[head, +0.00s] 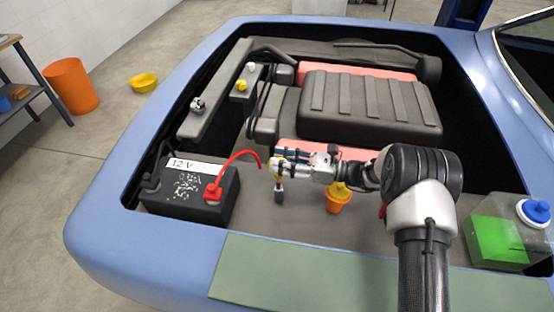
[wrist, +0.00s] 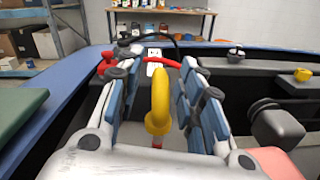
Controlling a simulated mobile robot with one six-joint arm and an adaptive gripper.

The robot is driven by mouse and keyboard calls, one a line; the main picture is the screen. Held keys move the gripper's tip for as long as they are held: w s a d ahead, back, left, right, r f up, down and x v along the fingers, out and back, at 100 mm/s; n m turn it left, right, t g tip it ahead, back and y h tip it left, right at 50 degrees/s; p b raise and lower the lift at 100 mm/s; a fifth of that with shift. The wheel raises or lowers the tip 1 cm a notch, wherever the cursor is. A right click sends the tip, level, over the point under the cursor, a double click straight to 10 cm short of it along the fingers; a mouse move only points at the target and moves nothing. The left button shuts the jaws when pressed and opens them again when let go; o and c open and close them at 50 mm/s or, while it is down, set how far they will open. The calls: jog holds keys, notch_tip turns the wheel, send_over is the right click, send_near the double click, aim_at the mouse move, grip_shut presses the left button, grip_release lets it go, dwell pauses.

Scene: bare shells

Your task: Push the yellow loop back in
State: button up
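The yellow loop (wrist: 158,105) stands upright between the two fingers of my gripper (wrist: 157,88) in the wrist view, with a gap on each side. A short red part shows at its foot. In the head view a bit of the yellow loop (head: 278,173) shows at the fingertips of my gripper (head: 274,163), above a small dark grey fitting (head: 279,194). The fingers are apart and point left toward the battery. How far the loop stands out of its seat is partly hidden by the fingers.
The 12 V battery (head: 182,193) with a red cable (head: 238,154) is left of my gripper. An orange funnel-shaped cup (head: 337,203) with a yellow top stands under my wrist. The ribbed engine cover (head: 372,104) lies behind. A green fluid tank (head: 497,238) is at right.

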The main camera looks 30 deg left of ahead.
jog(key=v, duration=1)
jog(key=shift+d, duration=0.2)
jog(key=shift+c, duration=0.2)
